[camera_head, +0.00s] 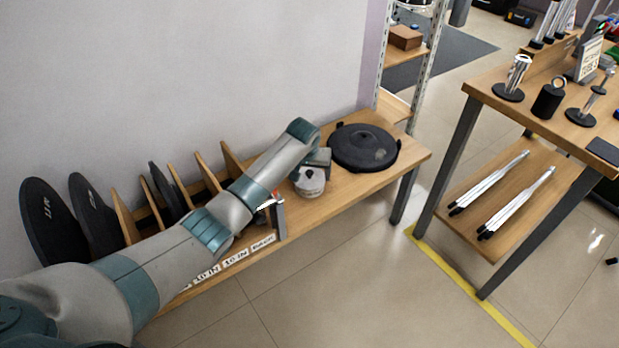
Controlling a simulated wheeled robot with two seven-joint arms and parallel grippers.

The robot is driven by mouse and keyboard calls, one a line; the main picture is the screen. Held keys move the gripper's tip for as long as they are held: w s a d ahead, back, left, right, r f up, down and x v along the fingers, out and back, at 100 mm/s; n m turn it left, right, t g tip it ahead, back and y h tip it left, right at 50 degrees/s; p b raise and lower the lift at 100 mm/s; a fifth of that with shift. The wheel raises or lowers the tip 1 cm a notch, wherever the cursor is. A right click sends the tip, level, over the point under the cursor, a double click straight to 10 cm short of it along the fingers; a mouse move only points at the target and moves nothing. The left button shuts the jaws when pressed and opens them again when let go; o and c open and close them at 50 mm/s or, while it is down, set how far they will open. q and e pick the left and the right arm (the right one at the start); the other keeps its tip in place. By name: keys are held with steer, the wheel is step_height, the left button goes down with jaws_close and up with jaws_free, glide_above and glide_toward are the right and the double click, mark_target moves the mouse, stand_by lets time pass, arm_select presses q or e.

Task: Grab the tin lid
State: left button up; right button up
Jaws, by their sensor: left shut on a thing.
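A small pale grey round tin lid (310,187) shows over the wooden bench, just left of a large black round pan-like thing. My left arm reaches in from the lower left and bends down at its wrist above the lid. My left gripper (311,172) is at the lid's top and shut on it. The fingertips are small and partly hidden by the wrist. I cannot tell whether the lid touches the bench or what lies under it. My right gripper is not in view.
The black round thing (362,147) lies flat on the bench (411,157). A rack of upright black discs (52,222) and wooden dividers (124,218) stands along the wall, behind my arm. A second table (500,109) with metal parts stands at right, across open floor.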

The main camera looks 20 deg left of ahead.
mark_target(311, 172)
arm_select(q)
steer(key=shift+r, duration=0.55)
steer(key=r, duration=0.2)
steer(key=r+p, duration=0.1)
steer(key=shift+w+d+r, duration=0.1)
steer(key=shift+d+r, duration=0.15)
steer(key=shift+r, duration=0.05)
steer(key=w+d+r, duration=0.1)
steer(key=d+r, duration=0.5)
steer(key=d, duration=0.5)
steer(key=shift+w+r+p, duration=0.15)
steer(key=shift+w+p, duration=0.15)
steer(key=shift+p, duration=0.1)
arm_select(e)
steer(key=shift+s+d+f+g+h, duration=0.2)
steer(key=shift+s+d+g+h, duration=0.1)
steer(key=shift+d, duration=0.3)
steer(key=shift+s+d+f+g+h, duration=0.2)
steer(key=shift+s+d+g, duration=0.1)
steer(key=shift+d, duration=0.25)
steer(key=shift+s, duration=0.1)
arm_select(q)
steer(key=shift+r, duration=0.1)
